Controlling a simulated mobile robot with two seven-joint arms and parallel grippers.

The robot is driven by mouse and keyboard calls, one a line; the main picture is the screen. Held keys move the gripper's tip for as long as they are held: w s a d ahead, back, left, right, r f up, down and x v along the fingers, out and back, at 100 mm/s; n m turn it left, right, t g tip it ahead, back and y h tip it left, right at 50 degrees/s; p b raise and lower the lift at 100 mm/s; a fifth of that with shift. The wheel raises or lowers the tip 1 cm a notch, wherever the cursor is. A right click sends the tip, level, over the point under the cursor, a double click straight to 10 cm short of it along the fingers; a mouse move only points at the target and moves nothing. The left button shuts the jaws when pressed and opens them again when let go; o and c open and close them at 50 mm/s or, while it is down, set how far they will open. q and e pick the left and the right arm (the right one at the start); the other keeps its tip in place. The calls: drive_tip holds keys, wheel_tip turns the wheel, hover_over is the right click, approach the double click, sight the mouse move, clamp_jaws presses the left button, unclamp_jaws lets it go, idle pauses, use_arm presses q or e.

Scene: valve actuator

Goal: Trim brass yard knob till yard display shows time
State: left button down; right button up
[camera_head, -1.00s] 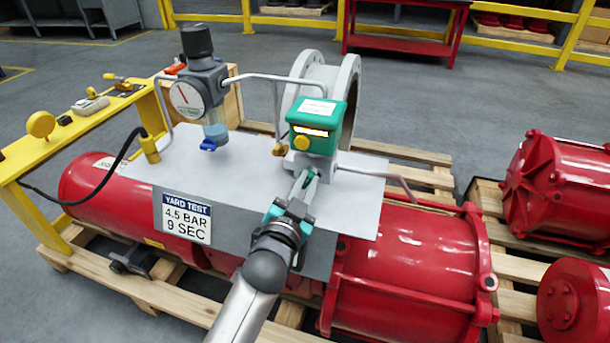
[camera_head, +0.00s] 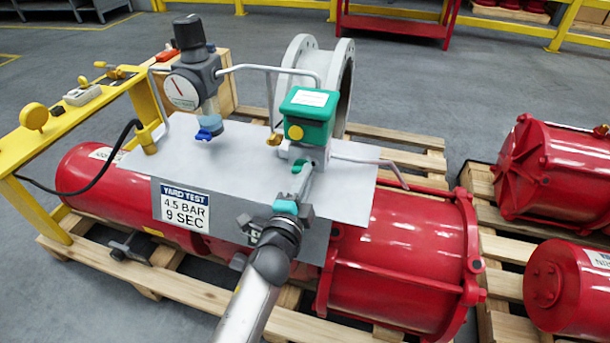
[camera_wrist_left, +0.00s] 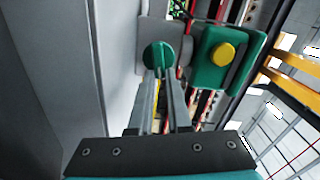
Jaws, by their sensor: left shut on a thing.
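The green box (camera_head: 305,118) stands on the grey plate, with a white label on top and a yellow round button (camera_head: 295,132) on its front. Its front shows no readable time. A small brass-coloured knob (camera_head: 274,139) sits left of the box, below a pipe. My left gripper (camera_head: 301,176) is in front of and below the box, shut on a green round knob (camera_wrist_left: 158,55). The fingertips partly hide that knob in the head view. The left wrist view also shows the box (camera_wrist_left: 222,60) and yellow button to its right. My right gripper is not in view.
A pressure gauge (camera_head: 183,92) with a black-topped regulator stands left of the box. A "YARD TEST 4.5 BAR 9 SEC" sign (camera_head: 185,205) is on the plate's front. A yellow bench frame (camera_head: 35,145) is at left, a thin pipe (camera_head: 375,165) at right.

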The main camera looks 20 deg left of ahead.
use_arm(q)
drive_tip(key=shift+f+m, duration=0.15)
drive_tip(key=shift+m, duration=1.05)
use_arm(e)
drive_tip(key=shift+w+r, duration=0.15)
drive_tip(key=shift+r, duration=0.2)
